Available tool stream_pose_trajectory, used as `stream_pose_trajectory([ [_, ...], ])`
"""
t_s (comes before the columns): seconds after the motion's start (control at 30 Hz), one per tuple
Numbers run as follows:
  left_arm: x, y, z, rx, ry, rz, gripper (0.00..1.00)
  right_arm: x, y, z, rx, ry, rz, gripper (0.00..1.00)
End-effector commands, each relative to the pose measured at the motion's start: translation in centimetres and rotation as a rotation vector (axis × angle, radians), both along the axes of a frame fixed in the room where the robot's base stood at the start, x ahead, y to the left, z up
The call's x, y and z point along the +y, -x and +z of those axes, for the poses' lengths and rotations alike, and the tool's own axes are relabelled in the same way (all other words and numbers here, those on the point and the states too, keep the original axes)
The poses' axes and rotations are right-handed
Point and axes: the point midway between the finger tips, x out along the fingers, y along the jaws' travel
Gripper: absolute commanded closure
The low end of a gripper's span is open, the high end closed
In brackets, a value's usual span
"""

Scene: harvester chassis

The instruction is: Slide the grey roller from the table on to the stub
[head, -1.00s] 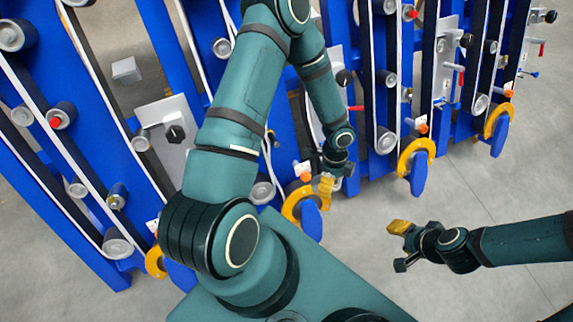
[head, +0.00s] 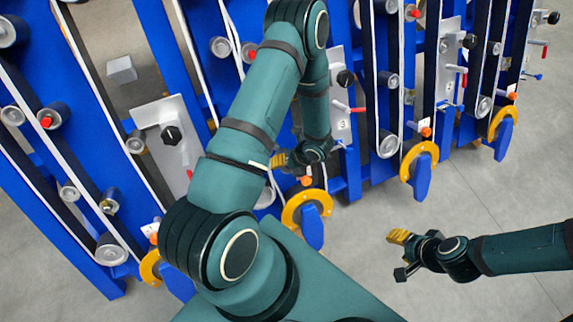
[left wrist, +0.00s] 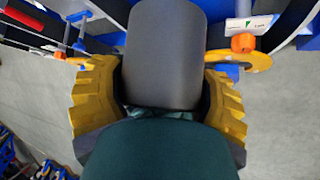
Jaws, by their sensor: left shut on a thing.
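My left gripper (head: 280,160) is low in front of the blue frame, left of the panel marked 3. In the left wrist view its yellow ribbed fingers (left wrist: 160,98) are closed on both sides of the grey roller (left wrist: 165,52), a smooth dark grey cylinder. In the head view the roller cannot be made out, and my left arm covers part of the frame behind it. I cannot tell which fitting is the stub. My right gripper (head: 400,255) is open and empty over the floor at the right.
Blue frames (head: 352,160) with belts and several mounted rollers fill the back and left. Yellow rings (head: 419,160) with blue blocks stick out low in front. A red lever (head: 350,108) juts from the numbered panel. The grey floor (head: 370,215) between the grippers is clear.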

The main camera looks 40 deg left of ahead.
Motion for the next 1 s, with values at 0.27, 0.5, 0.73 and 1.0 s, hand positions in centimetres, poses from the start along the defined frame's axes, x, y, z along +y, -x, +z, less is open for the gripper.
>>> stream_pose_trajectory([
  [0.27,0.6,-0.5,-0.1,-0.005,-0.002,0.006,0.76,0.0,-0.1,-0.4,-0.001,0.000,0.000,0.53],
  [0.5,2.5,-1.5,-1.5,-0.004,-0.001,0.006,0.76,0.0,-0.3,-1.4,-0.006,0.001,-0.001,0.53],
  [0.73,3.6,-2.0,-2.1,-0.004,0.001,0.007,0.76,-0.1,-0.4,-1.8,-0.009,0.002,-0.002,0.53],
  [1.0,3.7,-2.1,-2.1,-0.003,0.001,0.005,0.76,-0.1,-0.4,-1.8,-0.009,0.002,-0.002,0.53],
])
